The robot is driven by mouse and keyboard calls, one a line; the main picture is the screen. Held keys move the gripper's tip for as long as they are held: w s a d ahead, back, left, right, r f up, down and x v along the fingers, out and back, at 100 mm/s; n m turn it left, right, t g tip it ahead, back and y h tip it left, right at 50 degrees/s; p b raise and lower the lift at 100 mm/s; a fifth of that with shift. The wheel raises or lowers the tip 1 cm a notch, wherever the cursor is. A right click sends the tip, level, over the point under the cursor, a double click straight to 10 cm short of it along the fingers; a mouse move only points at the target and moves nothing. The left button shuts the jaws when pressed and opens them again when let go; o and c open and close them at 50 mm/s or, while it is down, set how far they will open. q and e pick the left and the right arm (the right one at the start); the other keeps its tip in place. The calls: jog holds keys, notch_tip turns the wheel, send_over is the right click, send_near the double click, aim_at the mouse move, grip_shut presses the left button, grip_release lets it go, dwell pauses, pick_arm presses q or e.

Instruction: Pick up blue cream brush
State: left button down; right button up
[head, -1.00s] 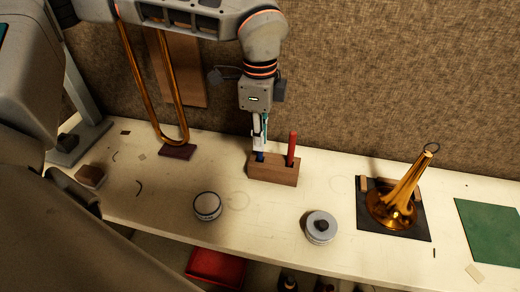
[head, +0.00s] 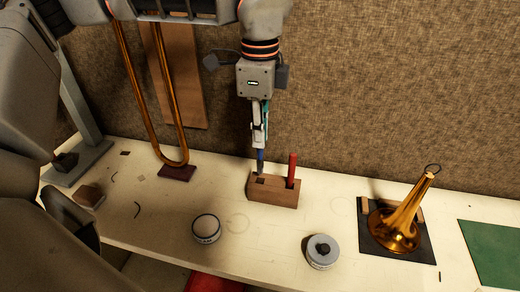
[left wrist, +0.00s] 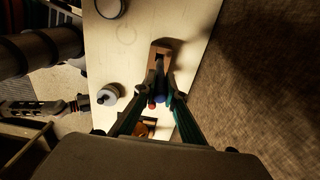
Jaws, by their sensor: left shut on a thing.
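My left gripper (head: 260,140) is shut on the blue brush (head: 260,158) and points down above the wooden holder block (head: 273,191). The brush hangs upright, with its lower end just above the holder's left slot, which shows dark and open. In the left wrist view the blue brush end (left wrist: 159,99) shows between the fingers. A red-handled brush (head: 292,170) stands upright in the holder's right slot. What looks like my right gripper (left wrist: 80,104) shows small at the left of the left wrist view; its jaws are too small to read.
A brass bell (head: 400,222) sits on a dark mat at the right. A brass slide tube (head: 176,120) stands left of the holder. A textured wall rises behind.

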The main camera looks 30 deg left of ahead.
pick_arm(q)
notch_tip(320, 180, up, 13)
jog(key=shift+f, duration=0.2)
jog(key=shift+s+d, duration=0.1)
dwell(0.7)
